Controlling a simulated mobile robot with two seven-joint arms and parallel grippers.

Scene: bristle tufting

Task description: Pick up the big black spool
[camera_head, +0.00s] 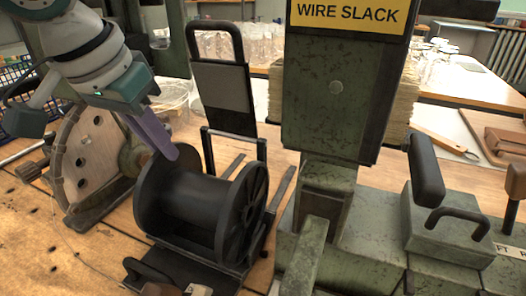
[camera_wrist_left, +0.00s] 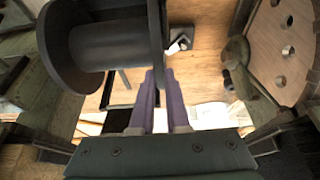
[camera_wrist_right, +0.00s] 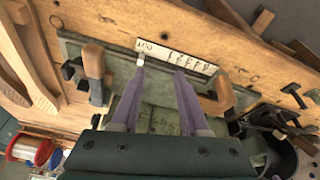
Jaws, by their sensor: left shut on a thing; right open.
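The big black spool (camera_head: 202,205) lies on its side in the middle of the head view, its two round flanges facing left and right. My left gripper (camera_head: 172,154) reaches down from the upper left and is shut on the rim of its left flange. In the left wrist view, the spool (camera_wrist_left: 105,48) fills the upper left and the flange edge runs between the purple fingers of the left gripper (camera_wrist_left: 162,78). My right gripper (camera_wrist_right: 160,73) is open and empty above a green panel, seen only in the right wrist view.
A black stand (camera_head: 222,85) rises behind the spool. A green machine (camera_head: 335,95) labelled WIRE SLACK stands to the right. A wooden disc with holes (camera_head: 88,155) stands left. Small coloured spools (camera_wrist_right: 30,150) are at the right wrist view's lower left.

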